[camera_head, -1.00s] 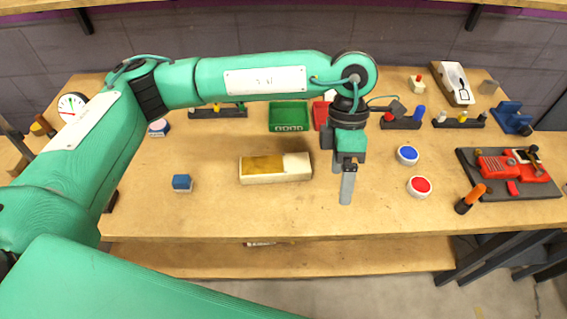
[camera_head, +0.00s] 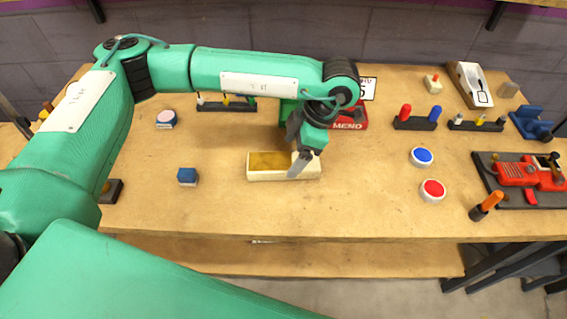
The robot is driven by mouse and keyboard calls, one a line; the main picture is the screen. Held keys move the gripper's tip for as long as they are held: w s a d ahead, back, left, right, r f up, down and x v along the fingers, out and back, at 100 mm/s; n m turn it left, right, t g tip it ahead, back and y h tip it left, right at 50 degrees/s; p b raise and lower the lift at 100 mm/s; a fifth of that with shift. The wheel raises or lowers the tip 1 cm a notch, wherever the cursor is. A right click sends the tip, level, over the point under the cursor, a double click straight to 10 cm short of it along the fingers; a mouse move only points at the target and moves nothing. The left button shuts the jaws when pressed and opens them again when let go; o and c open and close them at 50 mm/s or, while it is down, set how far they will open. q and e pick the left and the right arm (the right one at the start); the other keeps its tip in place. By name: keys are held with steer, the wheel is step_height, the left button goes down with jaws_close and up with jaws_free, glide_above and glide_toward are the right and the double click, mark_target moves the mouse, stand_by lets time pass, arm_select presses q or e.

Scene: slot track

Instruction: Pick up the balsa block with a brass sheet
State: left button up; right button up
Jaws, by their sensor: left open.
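The balsa block (camera_head: 262,174) is a long pale block lying on the workbench, near the middle of the head view. A brass sheet (camera_head: 268,160) covers the left and middle part of its top. My left gripper (camera_head: 298,168) is at the block's right end, fingers pointing down. It is open, and a finger hides part of that end. I cannot tell whether the fingers touch the block. My right gripper is not in view.
A small blue block (camera_head: 187,176) lies to the left. A blue button (camera_head: 422,156) and a red button (camera_head: 432,190) stand to the right. A red MEND tray (camera_head: 350,118) is behind my gripper. The bench in front of the block is clear.

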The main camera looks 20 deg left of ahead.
mark_target(283, 161)
arm_select(q)
steer(key=x, duration=0.3)
steer(key=p+x, duration=0.1)
steer(key=shift+w+a+f, duration=0.1)
steer(key=shift+w+a, duration=0.1)
steer(key=shift+a, duration=0.15)
steer(key=shift+a+f, duration=0.1)
steer(key=shift+f, duration=0.3)
steer(key=c, duration=1)
steer(key=shift+c, duration=0.5)
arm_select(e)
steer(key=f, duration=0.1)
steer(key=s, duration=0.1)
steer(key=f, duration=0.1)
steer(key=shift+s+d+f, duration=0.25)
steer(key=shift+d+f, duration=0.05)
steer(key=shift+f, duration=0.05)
arm_select(q)
steer(key=shift+r, duration=0.1)
